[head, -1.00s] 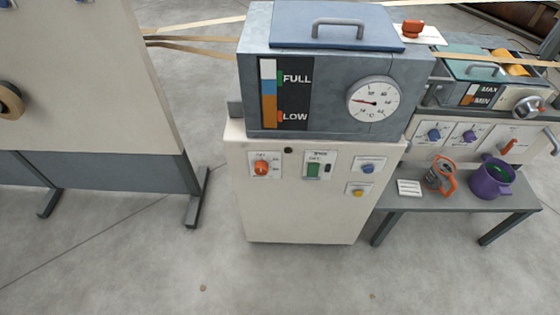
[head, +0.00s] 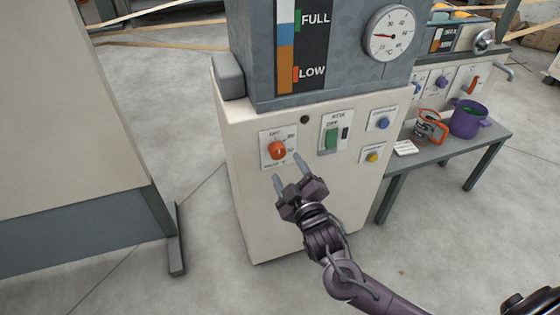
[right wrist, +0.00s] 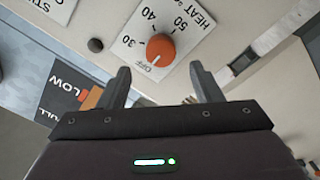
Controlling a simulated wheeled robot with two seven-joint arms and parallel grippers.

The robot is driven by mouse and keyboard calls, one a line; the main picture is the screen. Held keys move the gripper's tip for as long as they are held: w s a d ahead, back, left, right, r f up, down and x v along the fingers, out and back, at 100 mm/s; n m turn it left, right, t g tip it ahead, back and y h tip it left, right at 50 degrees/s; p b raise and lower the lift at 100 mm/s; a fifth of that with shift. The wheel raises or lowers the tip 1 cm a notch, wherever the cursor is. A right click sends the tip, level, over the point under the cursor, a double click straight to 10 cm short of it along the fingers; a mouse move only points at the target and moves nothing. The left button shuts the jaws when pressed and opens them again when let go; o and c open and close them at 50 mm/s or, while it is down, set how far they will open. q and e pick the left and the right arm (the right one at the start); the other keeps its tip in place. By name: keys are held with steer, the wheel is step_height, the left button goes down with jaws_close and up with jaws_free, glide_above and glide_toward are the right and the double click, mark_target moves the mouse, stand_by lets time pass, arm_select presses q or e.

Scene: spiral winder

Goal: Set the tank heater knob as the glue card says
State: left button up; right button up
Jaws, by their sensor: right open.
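The orange heater knob (head: 277,150) sits on a white dial plate at the upper left of the cream cabinet front. In the right wrist view the knob (right wrist: 160,47) has OFF, 30, 40, 50 and HEAT printed around it; a faint mark seems to face OFF, but I cannot be sure. My right gripper (head: 287,169) is open and empty, just below and in front of the knob, apart from it. Its fingers (right wrist: 160,75) show either side below the knob in the wrist view. A small white card (head: 404,148) lies on the side bench, its text unreadable. My left gripper is not in view.
The grey tank (head: 350,70) with a round gauge (head: 394,33) stands on the cabinet. A green switch (head: 331,139), a blue knob (head: 383,123) and a yellow button (head: 373,157) are to the right. A purple pot (head: 468,119) stands on the bench.

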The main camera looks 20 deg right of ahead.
mark_target(279, 155)
steer(key=w, duration=0.6)
steer(key=shift+w+a+b, duration=0.2)
steer(key=shift+w+b, duration=0.1)
steer(key=shift+b, duration=0.1)
steer(key=c, duration=1)
